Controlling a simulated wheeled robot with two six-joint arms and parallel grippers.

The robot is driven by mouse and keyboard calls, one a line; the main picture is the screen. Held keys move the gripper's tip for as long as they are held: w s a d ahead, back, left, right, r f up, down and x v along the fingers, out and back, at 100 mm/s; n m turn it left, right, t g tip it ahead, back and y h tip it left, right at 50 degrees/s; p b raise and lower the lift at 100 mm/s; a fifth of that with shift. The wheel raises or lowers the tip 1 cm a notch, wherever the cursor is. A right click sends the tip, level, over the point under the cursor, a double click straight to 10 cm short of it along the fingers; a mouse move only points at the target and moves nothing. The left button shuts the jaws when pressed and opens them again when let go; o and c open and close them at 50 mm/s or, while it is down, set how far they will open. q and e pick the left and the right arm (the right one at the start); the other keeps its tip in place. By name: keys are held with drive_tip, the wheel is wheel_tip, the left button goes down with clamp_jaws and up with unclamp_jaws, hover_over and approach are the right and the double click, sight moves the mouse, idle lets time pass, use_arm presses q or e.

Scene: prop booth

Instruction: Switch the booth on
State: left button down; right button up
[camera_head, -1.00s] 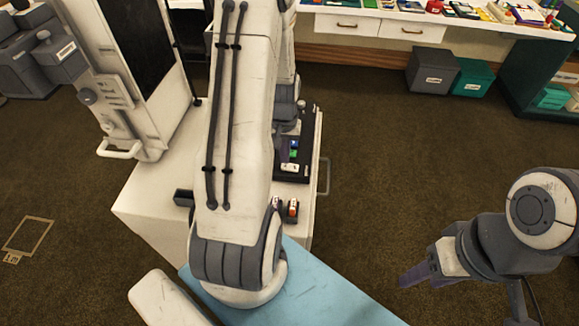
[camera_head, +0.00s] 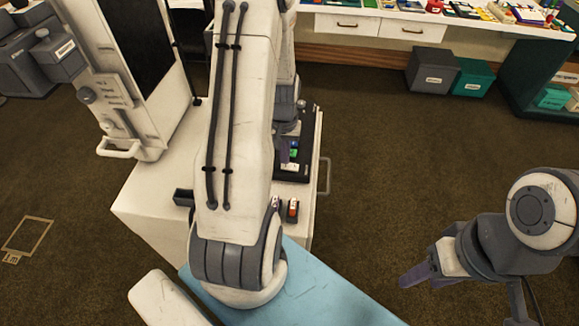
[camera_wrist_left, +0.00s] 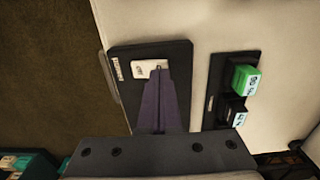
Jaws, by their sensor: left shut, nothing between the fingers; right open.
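A black panel (camera_head: 306,158) lies on top of the white cabinet (camera_head: 150,200), near its right edge, with a small green part and a pale part showing. In the left wrist view, this panel (camera_wrist_left: 178,60) carries a white labelled piece (camera_wrist_left: 146,68). My left gripper (camera_wrist_left: 159,72) is shut and empty, its tips over or against that white piece; contact is unclear. A second black panel (camera_wrist_left: 222,68) beside it has a green button (camera_wrist_left: 244,79) and a dark button (camera_wrist_left: 235,112). My left arm hides much of the cabinet top in the head view. My right gripper (camera_head: 408,278) is open and empty.
Small red-and-white switches (camera_head: 292,210) sit on the cabinet's near part. A handle (camera_head: 326,175) sticks out on its right side. A tall white unit (camera_head: 120,85) stands left. Grey (camera_head: 432,70) and teal (camera_head: 472,78) bins stand far back.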

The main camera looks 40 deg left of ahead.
use_arm(q)
drive_tip(key=shift+f+b, duration=0.45)
drive_tip(key=shift+f, duration=0.25)
idle(0.3)
wheel_tip(320, 180, up, 7)
drive_tip(key=p, duration=0.6)
drive_tip(key=shift+r+p, duration=0.1)
drive_tip(key=shift+p, duration=0.2)
